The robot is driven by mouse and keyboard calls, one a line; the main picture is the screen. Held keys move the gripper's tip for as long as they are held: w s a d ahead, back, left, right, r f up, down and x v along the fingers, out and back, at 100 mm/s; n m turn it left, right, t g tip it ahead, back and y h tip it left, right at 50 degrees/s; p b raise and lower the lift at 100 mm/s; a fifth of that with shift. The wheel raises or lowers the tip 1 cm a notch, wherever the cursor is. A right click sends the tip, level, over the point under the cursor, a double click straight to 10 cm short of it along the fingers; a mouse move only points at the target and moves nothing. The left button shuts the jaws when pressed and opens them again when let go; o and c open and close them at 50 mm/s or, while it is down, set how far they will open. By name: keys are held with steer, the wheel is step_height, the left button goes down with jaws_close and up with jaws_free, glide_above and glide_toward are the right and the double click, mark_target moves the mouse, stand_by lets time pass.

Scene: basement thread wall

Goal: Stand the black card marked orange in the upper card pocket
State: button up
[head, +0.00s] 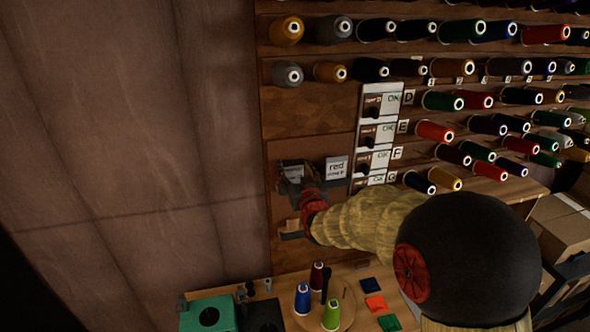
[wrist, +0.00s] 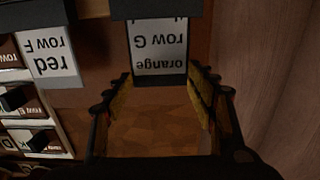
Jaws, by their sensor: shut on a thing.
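The black card marked orange (wrist: 160,48) shows upside down in the wrist view, with a white label reading "orange row G". My gripper (wrist: 160,78) is shut on the card, one finger at each side of its upper end. A dark lip, that of the upper card pocket (wrist: 150,9), crosses the card's lower end, so the card appears to stand behind it. The card's bottom edge is hidden. In the head view my gripper (head: 302,178) is at the upper pocket on the wooden panel, and the card's label cannot be read.
A card marked red (head: 337,168) stands to the right of my gripper. An empty-looking lower pocket (head: 291,236) is below. White switch plates (head: 374,135) and rows of thread spools are to the right. A table below holds spools (head: 302,299) and a green box (head: 208,315).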

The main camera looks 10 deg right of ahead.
steer(key=o, duration=0.9)
steer(key=shift+s, duration=0.15)
steer(key=s, duration=1.1)
steer(key=shift+s+r, duration=0.3)
steer(key=shift+s, duration=0.1)
